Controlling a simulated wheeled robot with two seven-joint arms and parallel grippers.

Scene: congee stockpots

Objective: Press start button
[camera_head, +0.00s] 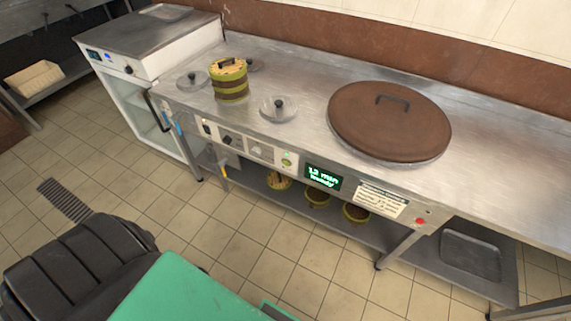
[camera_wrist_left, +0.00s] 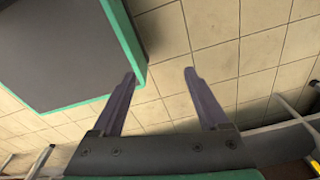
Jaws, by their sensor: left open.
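I cannot read which button is the start button. My left gripper (camera_wrist_left: 160,73) shows in the left wrist view, open and empty above the tiled floor. It is not seen at the panel. My right gripper is in neither view.
On the steel counter (camera_head: 290,70) stand a large pot with a brown lid (camera_head: 390,125), a green-and-brown banded pot (camera_head: 229,82) and small steel lids (camera_head: 278,108). More banded pots (camera_head: 357,213) sit on the shelf below. A white cabinet (camera_head: 150,65) adjoins at left.

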